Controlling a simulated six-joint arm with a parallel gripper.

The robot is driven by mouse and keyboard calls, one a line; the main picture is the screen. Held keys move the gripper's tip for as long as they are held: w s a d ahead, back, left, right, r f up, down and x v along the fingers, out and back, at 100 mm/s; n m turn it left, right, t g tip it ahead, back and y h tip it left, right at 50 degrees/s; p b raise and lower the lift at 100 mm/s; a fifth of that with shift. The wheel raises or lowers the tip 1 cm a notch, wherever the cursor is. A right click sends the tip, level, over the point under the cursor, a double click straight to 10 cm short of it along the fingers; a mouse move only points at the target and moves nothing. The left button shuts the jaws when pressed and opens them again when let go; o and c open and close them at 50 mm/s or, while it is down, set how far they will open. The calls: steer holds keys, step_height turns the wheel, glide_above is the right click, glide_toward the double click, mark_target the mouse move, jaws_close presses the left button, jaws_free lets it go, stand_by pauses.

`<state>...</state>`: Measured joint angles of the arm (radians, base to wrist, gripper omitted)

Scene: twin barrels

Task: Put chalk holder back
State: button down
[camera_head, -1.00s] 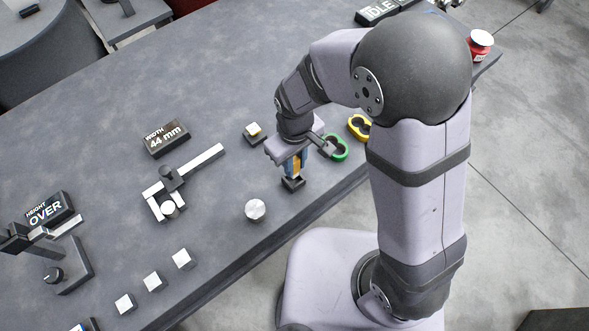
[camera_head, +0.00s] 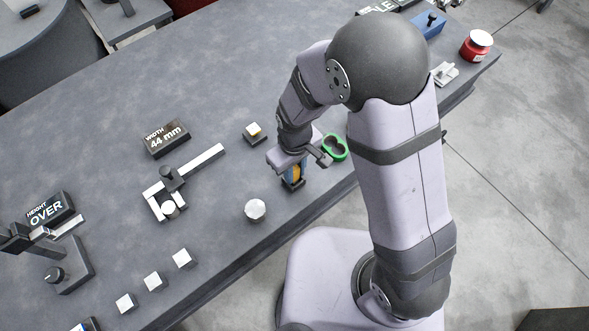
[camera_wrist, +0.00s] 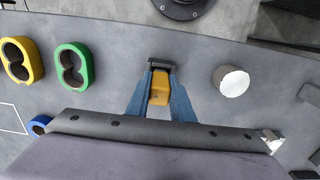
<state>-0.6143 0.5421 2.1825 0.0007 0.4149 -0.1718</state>
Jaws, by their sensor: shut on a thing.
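The chalk holder (camera_head: 296,171) is an upright orange-yellow piece, seen from above in the wrist view (camera_wrist: 159,89). My gripper (camera_head: 293,173) points down with its blue fingers shut on the holder's two sides; the fingers (camera_wrist: 160,97) also show in the wrist view. A small dark stand (camera_head: 292,185) is directly under the holder, and its edge shows beyond the holder in the wrist view (camera_wrist: 161,66). The holder's lower end seems to be at or in the stand. My fingers hide much of it, so I cannot tell how deep it sits.
A silver-white round piece (camera_head: 255,210) stands left of the stand. A green twin-barrel piece (camera_head: 335,147) is to the right; a yellow one (camera_wrist: 22,60) shows in the wrist view. A caliper-like gauge (camera_head: 170,190) and several white cubes (camera_head: 181,259) lie left.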

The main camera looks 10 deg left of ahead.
steer(key=c, duration=1.6)
jaws_free()
steer(key=shift+o, duration=0.2)
step_height(320, 180, up, 12)
steer(key=shift+r+b, duration=0.1)
steer(key=shift+b, duration=0.35)
steer(key=s+d+m, duration=0.2)
steer(key=d+m, duration=0.2)
steer(key=d, duration=0.5)
steer(key=s+d+f+m, duration=0.1)
steer(key=s+d+m, duration=0.2)
steer(key=d, duration=0.7)
steer(key=shift+s+d+f+m, duration=0.15)
steer(key=shift+s+d+m, duration=0.2)
steer(key=shift+m, duration=0.65)
